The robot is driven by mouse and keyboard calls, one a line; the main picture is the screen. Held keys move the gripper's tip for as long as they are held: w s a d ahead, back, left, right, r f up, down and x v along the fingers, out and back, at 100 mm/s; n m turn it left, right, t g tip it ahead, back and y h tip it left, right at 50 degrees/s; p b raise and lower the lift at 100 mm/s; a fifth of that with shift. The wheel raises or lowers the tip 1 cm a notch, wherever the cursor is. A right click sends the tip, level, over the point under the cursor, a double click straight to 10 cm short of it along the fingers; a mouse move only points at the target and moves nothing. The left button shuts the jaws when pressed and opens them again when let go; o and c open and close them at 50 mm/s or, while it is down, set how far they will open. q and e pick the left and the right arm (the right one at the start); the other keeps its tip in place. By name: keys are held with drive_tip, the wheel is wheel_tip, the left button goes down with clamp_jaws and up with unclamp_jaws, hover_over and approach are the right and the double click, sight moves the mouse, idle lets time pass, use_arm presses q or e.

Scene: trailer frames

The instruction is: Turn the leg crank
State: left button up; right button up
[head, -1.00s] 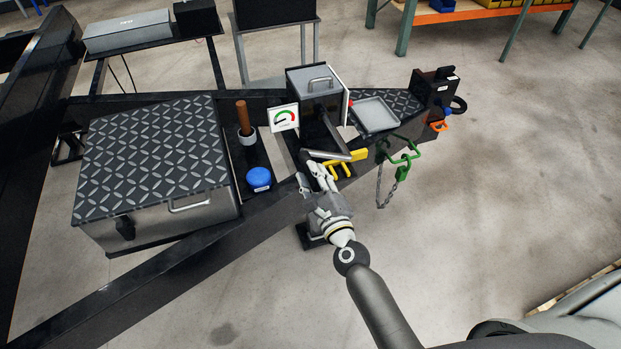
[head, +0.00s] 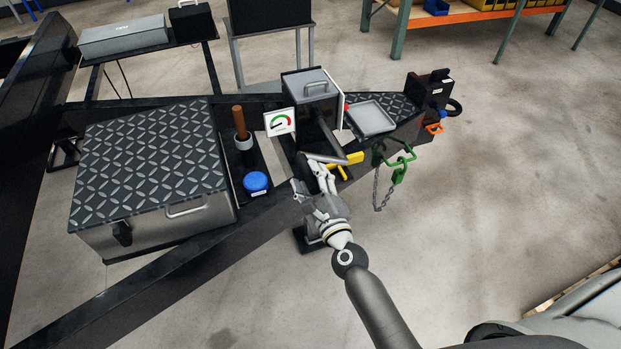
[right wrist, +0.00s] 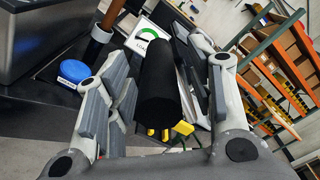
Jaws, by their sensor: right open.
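My right gripper (head: 309,180) is open beside the trailer's front frame. In the right wrist view its spread fingers (right wrist: 160,75) stand on either side of a black cylindrical bar (right wrist: 157,88), which looks like the crank's grip. I cannot tell whether the fingers touch it. In the head view a grey bar (head: 327,158) lies at the fingertips, next to a yellow handle (head: 354,158); the gripper hides part of this area. The yellow part also shows low in the right wrist view (right wrist: 184,128). A dark foot plate (head: 304,240) shows below the gripper. My left gripper is not in view.
A gauge sign (head: 280,122) stands behind. A green hook with chain (head: 398,172) hangs right. A large tread-plate box (head: 150,160) fills the left.

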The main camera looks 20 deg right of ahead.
drive_tip(key=shift+s+f, duration=0.15)
drive_tip(key=shift+s, duration=0.45)
drive_tip(key=s, duration=1.1)
drive_tip(key=shift+d, duration=0.2)
drive_tip(key=shift+w, duration=0.1)
drive_tip(key=s+f+n+g+y+b, duration=0.1)
drive_tip(key=s+f+n+g, duration=0.3)
drive_tip(key=f, duration=0.8)
drive_tip(key=s+f+n+g+b, duration=0.1)
drive_tip(key=s+f+n, duration=0.2)
drive_tip(key=f+n, duration=0.55)
drive_tip(key=s+f+n+g+y+b, duration=0.1)
drive_tip(key=s+f+n+g+b, duration=0.15)
drive_tip(key=f, duration=1.15)
drive_tip(key=s+d+f+n+g+h, duration=0.1)
drive_tip(key=s+d+f+n+g, duration=0.1)
drive_tip(key=s+f, duration=0.4)
drive_tip(key=s+d+f+n+g+b, duration=0.1)
drive_tip(key=s+d+f+n+g, duration=0.1)
drive_tip(key=s+f+n+g, duration=0.2)
drive_tip(key=s+d+f+n+g+h, duration=0.1)
drive_tip(key=s+f+n, duration=0.6)
drive_tip(key=s, duration=0.9)
wheel_tip(320, 180, down, 3)
drive_tip(key=shift+s+d+f+g+h+b, duration=0.15)
drive_tip(key=shift+d+g+h+b, duration=0.3)
drive_tip(key=shift+g, duration=0.8)
drive_tip(key=shift+d, duration=0.1)
